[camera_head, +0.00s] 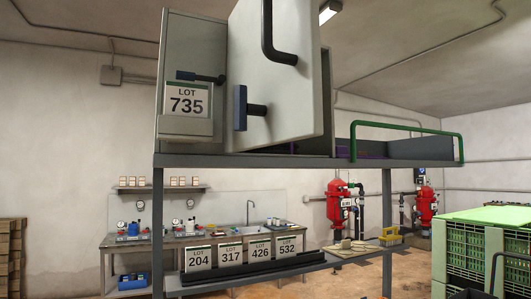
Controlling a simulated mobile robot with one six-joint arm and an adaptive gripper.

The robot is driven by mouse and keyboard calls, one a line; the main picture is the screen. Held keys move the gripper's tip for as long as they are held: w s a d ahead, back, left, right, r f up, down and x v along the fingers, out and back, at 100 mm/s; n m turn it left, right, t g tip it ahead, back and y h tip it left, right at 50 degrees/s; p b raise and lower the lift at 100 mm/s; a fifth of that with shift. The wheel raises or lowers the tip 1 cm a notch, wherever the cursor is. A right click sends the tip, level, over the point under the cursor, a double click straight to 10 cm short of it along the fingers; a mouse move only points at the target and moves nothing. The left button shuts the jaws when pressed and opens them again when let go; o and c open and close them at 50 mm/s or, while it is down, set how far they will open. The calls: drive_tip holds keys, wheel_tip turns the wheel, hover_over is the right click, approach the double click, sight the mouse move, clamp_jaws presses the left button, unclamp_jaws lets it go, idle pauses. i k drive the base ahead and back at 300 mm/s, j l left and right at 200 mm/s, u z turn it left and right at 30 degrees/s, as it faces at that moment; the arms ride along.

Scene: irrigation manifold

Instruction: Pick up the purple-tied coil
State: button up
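I cannot make out a purple-tied coil. A thin purple patch (345,152) shows behind the edge of the rack's upper shelf, right of the cabinet, but what it belongs to is hidden. The grey cabinet (187,55) stands on that shelf (270,161) with a "LOT 735" card on its front. Its door (290,85) with a black handle stands swung open, and the inside is mostly hidden. My gripper is not in view.
A tray with a green rail (405,125) is at the shelf's right. Cards 204, 317, 426 and 532 (289,245) stand on the lower shelf. Green crates (468,262) are at the right. A workbench with a sink (250,228) and red filter tanks (338,200) stand behind.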

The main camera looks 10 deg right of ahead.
sight(291, 148)
drive_tip(key=i+l, duration=0.2)
drive_tip(key=l, duration=0.2)
drive_tip(key=i+l, duration=0.2)
drive_tip(key=l, duration=0.2)
drive_tip(key=i+l, duration=0.2)
drive_tip(key=l, duration=0.2)
